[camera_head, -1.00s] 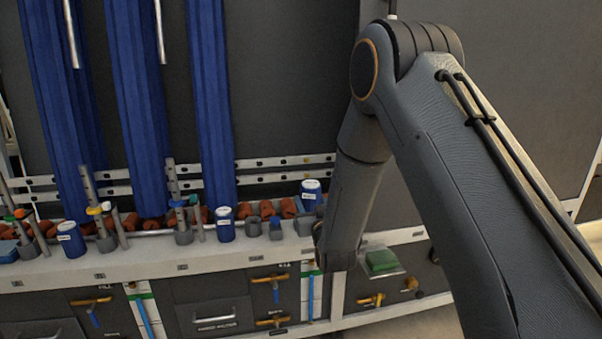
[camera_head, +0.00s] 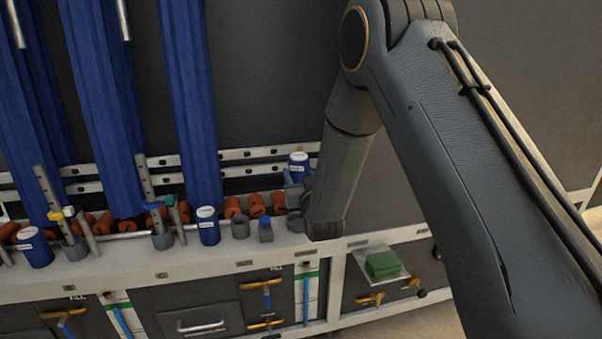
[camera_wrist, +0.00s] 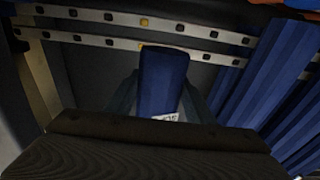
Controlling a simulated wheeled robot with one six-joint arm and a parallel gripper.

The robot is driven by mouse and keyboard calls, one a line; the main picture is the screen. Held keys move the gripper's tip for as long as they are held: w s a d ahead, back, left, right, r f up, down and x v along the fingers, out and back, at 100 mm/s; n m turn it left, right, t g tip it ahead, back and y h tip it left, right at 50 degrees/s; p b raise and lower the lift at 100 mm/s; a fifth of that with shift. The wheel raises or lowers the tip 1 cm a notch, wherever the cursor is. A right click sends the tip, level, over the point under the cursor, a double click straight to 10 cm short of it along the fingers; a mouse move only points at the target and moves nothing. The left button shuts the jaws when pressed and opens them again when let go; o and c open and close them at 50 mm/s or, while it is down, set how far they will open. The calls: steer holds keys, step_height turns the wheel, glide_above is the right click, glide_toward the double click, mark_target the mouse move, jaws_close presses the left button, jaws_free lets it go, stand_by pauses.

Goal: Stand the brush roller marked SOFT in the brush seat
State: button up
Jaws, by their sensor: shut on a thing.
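A dark blue brush roller (camera_wrist: 163,77) stands between the two fingers of my gripper (camera_wrist: 160,101) in the wrist view, and the jaws are shut on it. Its white label is partly hidden by my wrist, and I cannot read the whole word. In the head view the roller (camera_head: 299,164) shows a white top beside my forearm, above the back right of the white ledge; my gripper (camera_head: 297,188) is mostly hidden there. A grey cup (camera_head: 294,222) is just below it, and an empty-looking grey cup (camera_head: 240,228) is to its left. I cannot tell which is the brush seat.
Two more blue rollers with white tops (camera_head: 207,226) (camera_head: 36,248) stand on the ledge (camera_head: 190,262). Tall blue brushes (camera_head: 190,100) hang behind.

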steer(key=shift+a+f+b, duration=0.15)
steer(key=shift+f+b, duration=0.15)
steer(key=shift+f, duration=0.3)
step_height(320, 180, down, 6)
steer(key=b, duration=0.3)
steer(key=shift+f+b, duration=0.15)
steer(key=shift+b, duration=0.25)
steer(key=shift+s+f+b, duration=0.15)
steer(key=shift+f+b, duration=1.45)
steer(key=shift+f, duration=1.55)
stand_by(0.3)
steer(key=o, duration=1.3)
steer(key=shift+c, duration=0.2)
steer(key=shift+s, duration=0.15)
steer(key=shift+p+v, duration=0.45)
steer(key=shift+v, duration=3.4)
